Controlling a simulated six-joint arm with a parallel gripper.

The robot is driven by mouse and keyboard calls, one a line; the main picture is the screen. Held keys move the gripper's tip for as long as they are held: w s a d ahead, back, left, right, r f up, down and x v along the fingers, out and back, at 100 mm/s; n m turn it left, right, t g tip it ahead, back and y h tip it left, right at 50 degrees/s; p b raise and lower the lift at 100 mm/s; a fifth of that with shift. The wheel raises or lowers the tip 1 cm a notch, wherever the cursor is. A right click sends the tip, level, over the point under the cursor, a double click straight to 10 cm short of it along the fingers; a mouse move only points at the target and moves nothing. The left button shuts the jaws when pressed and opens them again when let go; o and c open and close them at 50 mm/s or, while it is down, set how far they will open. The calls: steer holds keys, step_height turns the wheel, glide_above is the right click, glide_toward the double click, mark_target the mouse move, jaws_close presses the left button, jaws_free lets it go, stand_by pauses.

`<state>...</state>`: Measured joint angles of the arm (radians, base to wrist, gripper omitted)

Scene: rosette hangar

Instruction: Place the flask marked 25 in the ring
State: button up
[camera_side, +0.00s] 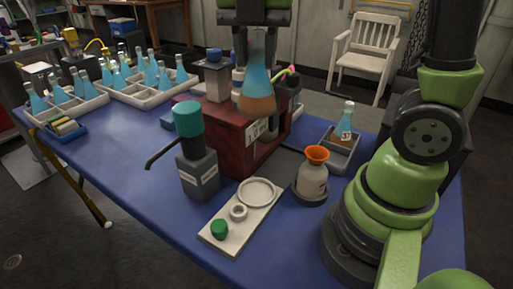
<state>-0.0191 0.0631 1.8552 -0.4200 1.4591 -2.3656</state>
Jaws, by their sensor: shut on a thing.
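My gripper (256,22) is at the top middle, shut on the neck of a conical flask (257,88). The flask hangs upright, with blue above and orange-brown below. I cannot read a number on it. It appears in front of a red-brown box (230,135), and I cannot tell its exact height above it. A white board (218,243) lies on the blue table at the front. It carries a large pale ring (241,186), a small ring (238,212) and a green cap (219,230). The large ring is empty, lower in the picture than the flask.
A grey bottle with a teal pump top (197,172) stands left of the board. An orange-topped bottle (312,180) stands right. Another flask (343,125) sits in a grey tray (338,158). White racks (150,98) of blue flasks stand back left. The left-middle blue table (110,145) is clear.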

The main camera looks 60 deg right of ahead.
step_height(320, 180, down, 20)
steer(key=shift+f, duration=0.2)
stand_by(0.4)
steer(key=o, duration=0.8)
steer(key=shift+f, duration=0.1)
steer(key=shift+c, duration=0.2)
step_height(320, 180, up, 12)
steer(key=shift+r, duration=0.1)
steer(key=s+a+r+m+t+y, duration=0.1)
steer(key=s+r+m+t, duration=0.25)
steer(key=r+m, duration=0.65)
steer(key=m+t+y, duration=0.1)
steer(key=m+t, duration=0.3)
steer(key=m, duration=1.3)
glide_toward(256, 103)
steer(key=shift+s+a+r, duration=0.25)
steer(key=shift+s+a, duration=0.2)
steer(key=shift+s, duration=0.1)
steer(key=shift+s+a+r, duration=0.25)
steer(key=shift+s+a, duration=0.15)
steer(key=shift+s, duration=0.1)
